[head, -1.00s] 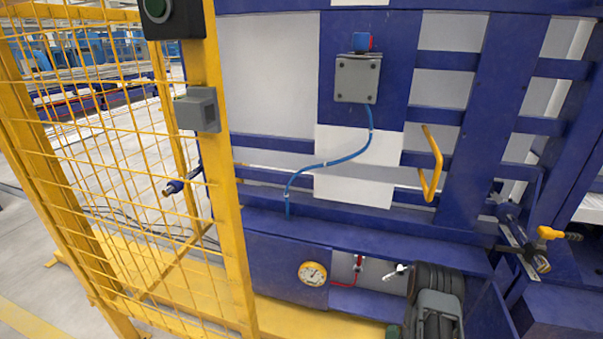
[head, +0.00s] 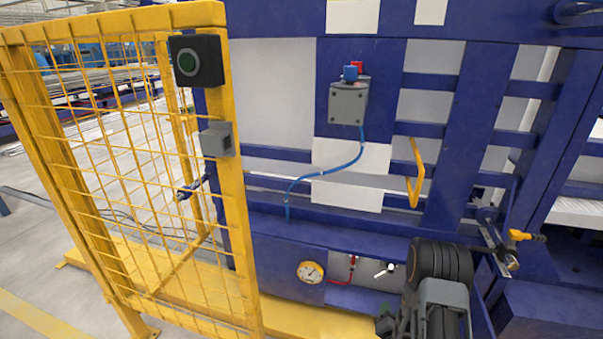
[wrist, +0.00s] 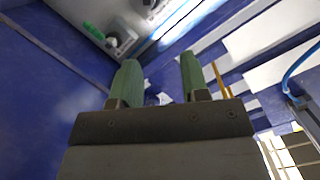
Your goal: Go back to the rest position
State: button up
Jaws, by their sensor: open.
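My gripper (wrist: 160,82) shows in the wrist view with its two green fingers apart and nothing between them. In the head view, part of my arm (head: 440,290) shows at the bottom right, in front of the blue machine frame (head: 455,150). The gripper's fingertips are not clearly visible there; only a small green patch (head: 385,325) shows at the lower edge. No pipe can be made out near the gripper.
A yellow mesh fence (head: 130,180) stands at the left with a dark green-button box (head: 198,62). A grey box with blue and red buttons (head: 348,103) and a yellow handle (head: 414,175) are on the frame. A gauge (head: 311,272) sits low. Pale floor shows at far left.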

jog(key=w+a+r+n+g+y+p, duration=0.1)
jog(key=a+r+n+g+p, duration=0.15)
jog(key=r+p, duration=0.95)
jog(key=a+r+n+g+y+p, duration=0.1)
jog(key=a+r+n+g+p, duration=0.3)
jog(key=r, duration=1.6)
jog(key=s+a+r+n+g+p, duration=0.1)
jog(key=s+a+r+g+p, duration=0.1)
jog(key=s+r+p, duration=0.5)
jog(key=s+a+r+n+g+y+p, duration=0.1)
jog(key=s+r+p, duration=0.6)
jog(key=r, duration=1.2)
jog(key=s+a+n+g, duration=0.1)
jog(key=s+g, duration=0.1)
jog(key=s, duration=0.2)
jog(key=shift+s+a+y, duration=0.3)
jog(key=shift+a, duration=0.05)
